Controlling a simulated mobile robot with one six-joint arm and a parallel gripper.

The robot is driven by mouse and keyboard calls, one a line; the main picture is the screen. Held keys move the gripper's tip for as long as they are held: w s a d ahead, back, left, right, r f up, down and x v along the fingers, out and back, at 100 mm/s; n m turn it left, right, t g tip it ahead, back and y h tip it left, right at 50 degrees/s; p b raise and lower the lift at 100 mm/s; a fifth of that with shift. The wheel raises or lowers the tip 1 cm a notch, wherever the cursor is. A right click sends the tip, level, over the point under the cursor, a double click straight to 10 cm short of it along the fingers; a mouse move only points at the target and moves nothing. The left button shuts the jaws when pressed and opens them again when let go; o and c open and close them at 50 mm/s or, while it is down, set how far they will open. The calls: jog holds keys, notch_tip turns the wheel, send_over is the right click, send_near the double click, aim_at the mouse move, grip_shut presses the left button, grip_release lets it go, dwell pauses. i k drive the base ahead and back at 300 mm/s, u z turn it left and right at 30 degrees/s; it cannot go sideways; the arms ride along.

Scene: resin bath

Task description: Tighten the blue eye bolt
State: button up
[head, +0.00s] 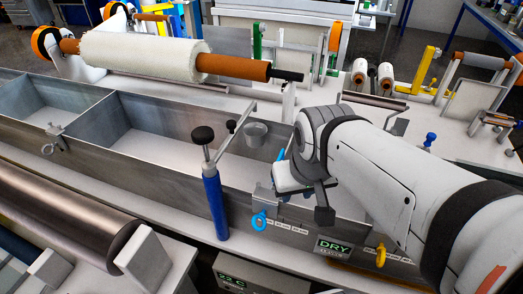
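The blue eye bolt (259,221) sits on the front wall of the grey metal bath (150,178), just below a small metal clamp block. Its ring faces me and a pale marked strip runs to its right. My gripper (318,203) hangs in front of the bath wall, to the right of the blue eye bolt and slightly higher, apart from it in the picture. One dark fingertip shows; the rest of the fingers is hidden or too small, so I cannot tell whether they are open. I see nothing held.
A blue post with a black knob (215,205) stands close left of the bolt. A yellow eye bolt (380,256) is to the right, past a DRY sign (333,247). A dark roller (62,220) lies at front left. A white-wrapped roll (140,53) lies behind the bath.

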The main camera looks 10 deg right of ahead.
aim_at(262, 216)
jog(key=z, duration=1.45)
jog(key=k, duration=1)
jog(key=u, duration=0.45)
